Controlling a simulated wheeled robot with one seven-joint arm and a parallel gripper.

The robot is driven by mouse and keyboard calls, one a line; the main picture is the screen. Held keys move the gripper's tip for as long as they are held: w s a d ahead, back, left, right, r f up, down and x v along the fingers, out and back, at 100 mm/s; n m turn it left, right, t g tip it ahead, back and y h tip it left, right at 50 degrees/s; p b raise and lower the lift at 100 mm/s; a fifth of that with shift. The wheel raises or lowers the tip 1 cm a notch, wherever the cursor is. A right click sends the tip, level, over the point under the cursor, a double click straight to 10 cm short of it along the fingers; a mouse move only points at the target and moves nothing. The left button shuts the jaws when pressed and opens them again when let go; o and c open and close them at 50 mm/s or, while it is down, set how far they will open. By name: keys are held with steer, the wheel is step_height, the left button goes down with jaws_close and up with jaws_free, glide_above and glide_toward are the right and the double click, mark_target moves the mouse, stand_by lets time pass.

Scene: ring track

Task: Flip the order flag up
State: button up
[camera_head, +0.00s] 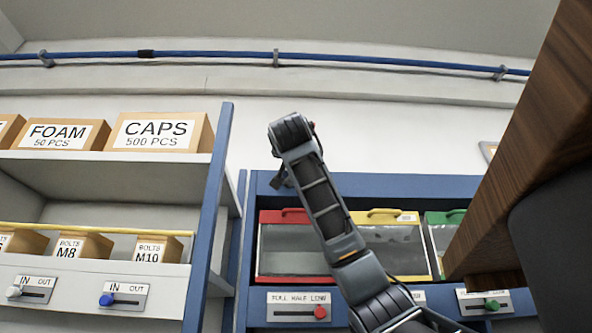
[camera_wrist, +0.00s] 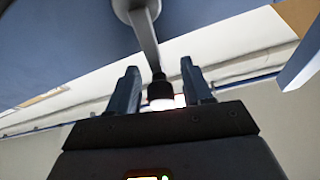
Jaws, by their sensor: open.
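In the wrist view, my gripper (camera_wrist: 159,68) is open, with its two dark fingers apart. A grey metal lever (camera_wrist: 147,42) hangs from a round pivot at the top edge of this view. Its dark end (camera_wrist: 160,90) lies between my fingers, with a finger on each side and gaps visible. A bright white and reddish patch shows behind that end. The lever may be part of the order flag, but no flag plate or marking is clear. In the head view my arm rises up the middle; no flag can be made out there and the fingers are hidden.
A left shelf holds a CAPS box (camera_head: 156,131), a FOAM box (camera_head: 63,134) and bolt boxes. Behind my arm stands a blue cabinet (camera_head: 252,215) with red, yellow and green-framed bins and sliders. A brown wooden panel (camera_head: 525,140) is close on the right. A blue pipe (camera_head: 210,54) crosses the wall.

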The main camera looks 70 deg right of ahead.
jaws_close()
stand_by(0.4)
